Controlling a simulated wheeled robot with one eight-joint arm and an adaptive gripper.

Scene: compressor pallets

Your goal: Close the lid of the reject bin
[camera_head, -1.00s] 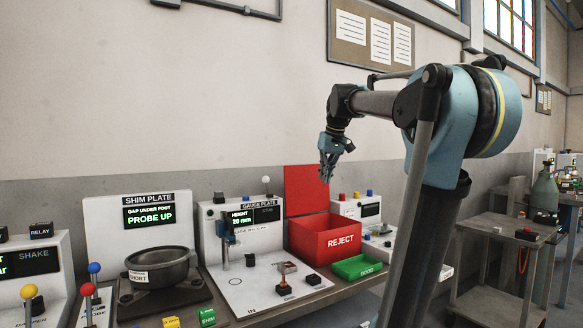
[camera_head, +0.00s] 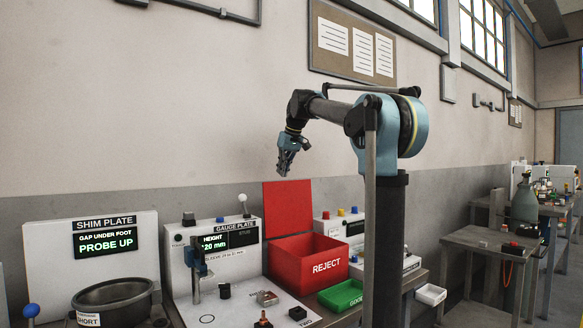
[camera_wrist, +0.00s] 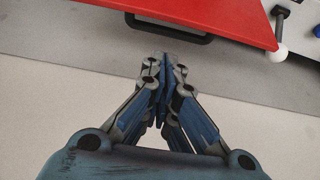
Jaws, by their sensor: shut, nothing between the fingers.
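The red reject bin (camera_head: 318,271) stands on the bench in the head view, with white REJECT lettering on its front. Its red lid (camera_head: 288,207) stands upright at the back, so the bin is open. In the wrist view the lid (camera_wrist: 215,14) fills the top edge, with a dark handle (camera_wrist: 168,27) along its near edge. My gripper (camera_head: 283,174) hangs in the air above the lid's top edge in the head view. In the wrist view my gripper (camera_wrist: 164,62) has its fingertips together, empty, close to the handle but apart from it in the picture.
The gauge plate station (camera_head: 230,240) stands left of the bin, with a white-knobbed lever (camera_head: 243,201) beside the lid. A green GOOD tray (camera_head: 342,295) sits in front of the bin at the right.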

